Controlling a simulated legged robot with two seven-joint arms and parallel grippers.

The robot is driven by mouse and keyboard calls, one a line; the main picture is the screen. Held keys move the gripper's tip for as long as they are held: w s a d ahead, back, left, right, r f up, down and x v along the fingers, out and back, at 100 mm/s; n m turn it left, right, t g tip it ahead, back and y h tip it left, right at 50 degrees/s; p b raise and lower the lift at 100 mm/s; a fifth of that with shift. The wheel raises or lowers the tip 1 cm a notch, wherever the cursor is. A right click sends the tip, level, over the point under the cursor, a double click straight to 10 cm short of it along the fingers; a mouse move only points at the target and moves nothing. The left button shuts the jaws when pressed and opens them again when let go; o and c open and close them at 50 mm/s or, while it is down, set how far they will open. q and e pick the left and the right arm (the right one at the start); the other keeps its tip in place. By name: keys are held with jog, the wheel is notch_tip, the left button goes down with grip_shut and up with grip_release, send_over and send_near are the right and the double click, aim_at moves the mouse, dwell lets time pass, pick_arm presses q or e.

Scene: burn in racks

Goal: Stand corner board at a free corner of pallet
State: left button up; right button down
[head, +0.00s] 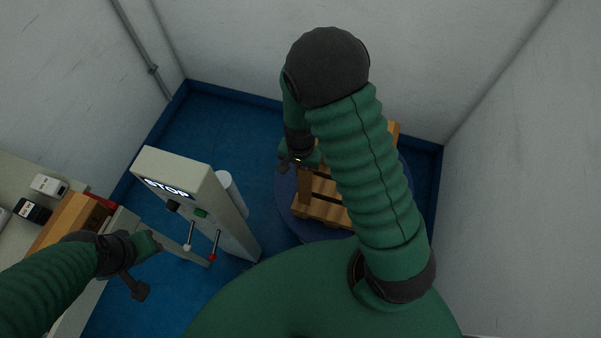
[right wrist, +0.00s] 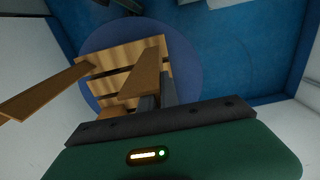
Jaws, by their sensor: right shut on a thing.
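The wooden pallet (head: 318,211) lies on a round dark blue plate (head: 284,190); its slats also show in the right wrist view (right wrist: 105,57). My right gripper (head: 299,164) is shut on a brown corner board (head: 305,187), held roughly upright at the pallet's left side in the head view. In the right wrist view, the held board (right wrist: 143,82) reaches toward the pallet's edge; I cannot tell whether its foot touches. Another long board (right wrist: 45,90) rises at the pallet's opposite side. My left gripper (head: 148,264) is open and empty near the bench.
A grey cabinet (head: 215,205) with a STOP sign and levers stands left of the pallet, a white cylinder (head: 232,193) behind it. A bench at left holds a brown box (head: 68,222) and small devices (head: 48,186). Walls close in behind and right.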

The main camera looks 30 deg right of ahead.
notch_tip(320, 180, down, 2)
jog(key=shift+f, duration=0.1)
jog(key=shift+a, duration=0.5)
jog(key=c, duration=1.9)
grip_release()
jog(key=o, duration=0.3)
jog(key=shift+d+f, duration=0.1)
jog(key=shift+d, duration=0.15)
pick_arm(q)
jog(key=shift+a+f, duration=0.2)
jog(key=shift+f, duration=0.25)
